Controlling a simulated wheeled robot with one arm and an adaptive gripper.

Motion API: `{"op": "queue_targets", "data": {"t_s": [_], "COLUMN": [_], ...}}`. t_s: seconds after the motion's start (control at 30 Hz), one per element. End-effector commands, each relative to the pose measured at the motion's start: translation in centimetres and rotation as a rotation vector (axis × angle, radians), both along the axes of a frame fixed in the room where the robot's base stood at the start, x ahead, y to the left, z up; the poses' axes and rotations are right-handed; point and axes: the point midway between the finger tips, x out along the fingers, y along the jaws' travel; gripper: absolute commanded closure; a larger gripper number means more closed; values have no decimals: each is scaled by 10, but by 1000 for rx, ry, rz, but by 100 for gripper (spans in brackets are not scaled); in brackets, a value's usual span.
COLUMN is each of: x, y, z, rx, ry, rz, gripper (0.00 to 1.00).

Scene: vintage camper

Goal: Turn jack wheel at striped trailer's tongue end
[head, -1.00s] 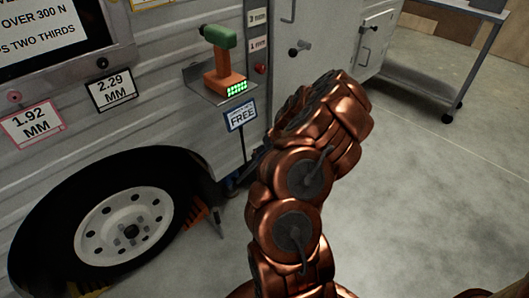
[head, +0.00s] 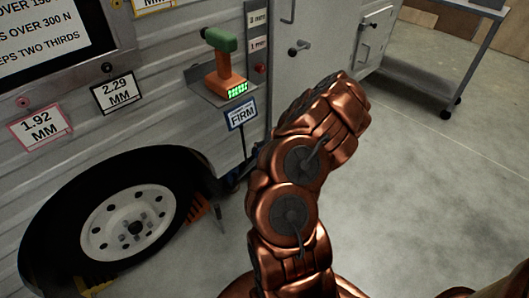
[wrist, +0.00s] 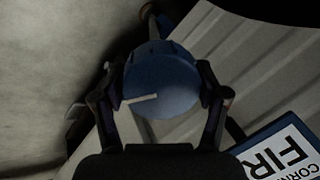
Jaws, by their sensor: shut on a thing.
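In the wrist view a round blue wheel (wrist: 165,72), with a pale line across its face, sits between the two fingers of my gripper (wrist: 164,97). The fingers are shut on its left and right sides. In the head view my copper arm hides the gripper and most of the wheel area. A small sign (head: 242,114) reading FIRM stands on the trailer (head: 165,95) by my arm; it also shows in the wrist view (wrist: 288,156). An orange and green device (head: 225,68) with a lit green display sits on a small shelf above it.
The trailer's wheel (head: 131,226) stands at the lower left, with an orange chock (head: 197,208) beside it. Cards reading 1.92 MM (head: 40,127) and 2.29 MM (head: 114,93) hang on the wall. A wheeled cart (head: 452,70) stands at upper right. The floor at right is clear.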

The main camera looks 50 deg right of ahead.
Motion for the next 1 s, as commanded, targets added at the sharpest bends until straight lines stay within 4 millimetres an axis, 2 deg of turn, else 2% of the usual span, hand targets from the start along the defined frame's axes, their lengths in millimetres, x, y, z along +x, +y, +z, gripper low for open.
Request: {"op": "queue_targets", "data": {"t_s": [0.2, 0.23, 0.47, 0.83, 1.0], "x": [1, 1, 0, -1, -6], "y": [0, 0, 0, -1, -3], "z": [0, 0, 0, 1, 13], "rx": [-2, -2, -2, -2, -1], "ry": [-1, -1, -1, -1, -2], "rz": [0, 0, 1, 1, 2], "gripper": [62, 26, 2, 2, 2]}}
